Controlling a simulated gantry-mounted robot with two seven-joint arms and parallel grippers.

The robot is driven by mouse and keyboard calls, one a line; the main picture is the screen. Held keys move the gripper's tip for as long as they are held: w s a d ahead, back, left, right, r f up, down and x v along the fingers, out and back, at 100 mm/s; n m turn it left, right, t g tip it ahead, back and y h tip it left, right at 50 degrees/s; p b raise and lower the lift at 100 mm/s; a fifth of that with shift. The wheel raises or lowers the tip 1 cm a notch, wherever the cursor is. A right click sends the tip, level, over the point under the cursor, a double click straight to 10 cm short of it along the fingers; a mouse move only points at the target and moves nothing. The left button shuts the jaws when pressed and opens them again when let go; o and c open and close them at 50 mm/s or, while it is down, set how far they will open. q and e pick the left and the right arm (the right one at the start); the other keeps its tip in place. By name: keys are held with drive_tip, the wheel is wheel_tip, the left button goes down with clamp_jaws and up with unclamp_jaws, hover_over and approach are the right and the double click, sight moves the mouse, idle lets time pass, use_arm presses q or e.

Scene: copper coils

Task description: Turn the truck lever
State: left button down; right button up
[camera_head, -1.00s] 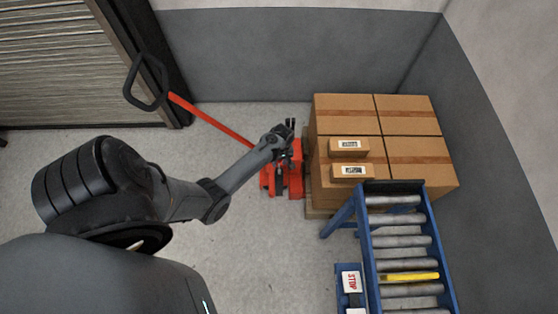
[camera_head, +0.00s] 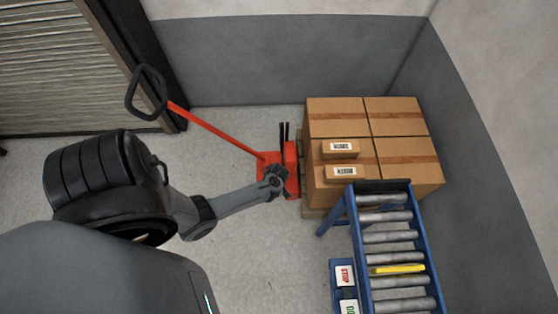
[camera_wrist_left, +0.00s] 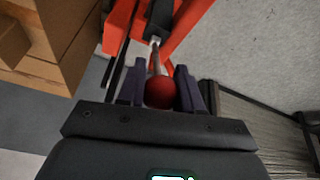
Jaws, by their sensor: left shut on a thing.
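The red pallet truck (camera_head: 290,158) stands on the floor in front of the loaded boxes. Its long red bar runs up left to a black loop handle (camera_head: 131,92). My left gripper (camera_head: 277,179) is at the truck's body in the head view. In the left wrist view, a lever with a red ball knob (camera_wrist_left: 160,92) sits between my left gripper's fingers (camera_wrist_left: 159,84), which are shut on it. The lever's thin metal rod runs from the knob to the truck's red body. The knob is hidden in the head view. My right gripper is in neither view.
Cardboard boxes (camera_head: 402,115) are stacked just right of the truck. A blue roller conveyor (camera_head: 420,240) stands at lower right, with a STOP button box (camera_head: 345,275) beside it. A shutter door (camera_head: 50,60) is at upper left. Floor left of the truck is clear.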

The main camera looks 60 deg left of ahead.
use_arm(q)
drive_tip(key=shift+s+d+f, duration=0.25)
drive_tip(key=shift+d+f, duration=0.15)
drive_tip(key=shift+d, duration=0.15)
drive_tip(key=c, duration=1.1)
unclamp_jaws()
drive_tip(key=o, duration=0.3)
drive_tip(key=shift+d, duration=0.1)
drive_tip(key=shift+o, duration=0.2)
drive_tip(key=shift+r, duration=0.15)
drive_tip(key=w+p+v, duration=0.1)
drive_tip(key=p+v, duration=0.3)
drive_tip(key=v, duration=0.6)
drive_tip(key=shift+s+r, duration=0.3)
drive_tip(key=shift+s, duration=0.15)
